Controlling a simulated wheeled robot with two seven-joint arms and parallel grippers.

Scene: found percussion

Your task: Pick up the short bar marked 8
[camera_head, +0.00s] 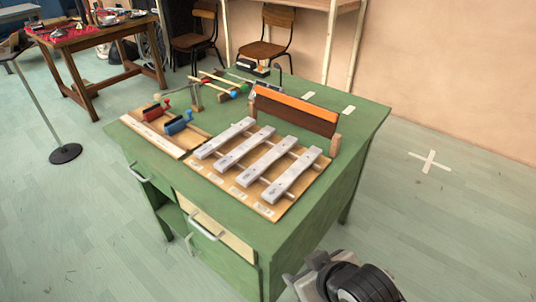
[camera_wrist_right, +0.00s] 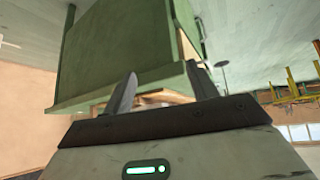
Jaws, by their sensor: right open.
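Several pale grey metal bars lie side by side across rails on a wooden board (camera_head: 258,207) on the green table, in the head view. They run from a far-left bar (camera_head: 224,138) to a near-right bar (camera_head: 292,176). Their marks are too small to read, so I cannot tell which is marked 8. My right gripper (camera_head: 303,277) is low at the bottom of the head view, beyond the table's near right side and apart from the bars. In the right wrist view my right gripper (camera_wrist_right: 163,88) is open and empty. My left gripper is not in view.
The green table (camera_head: 362,122) has an upright orange-and-brown block (camera_head: 295,110) behind the bars. A wooden tray (camera_head: 150,137) with red and blue pieces stands left. Sticks with coloured heads (camera_head: 222,84) lie farther back. The right tabletop is mostly clear.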

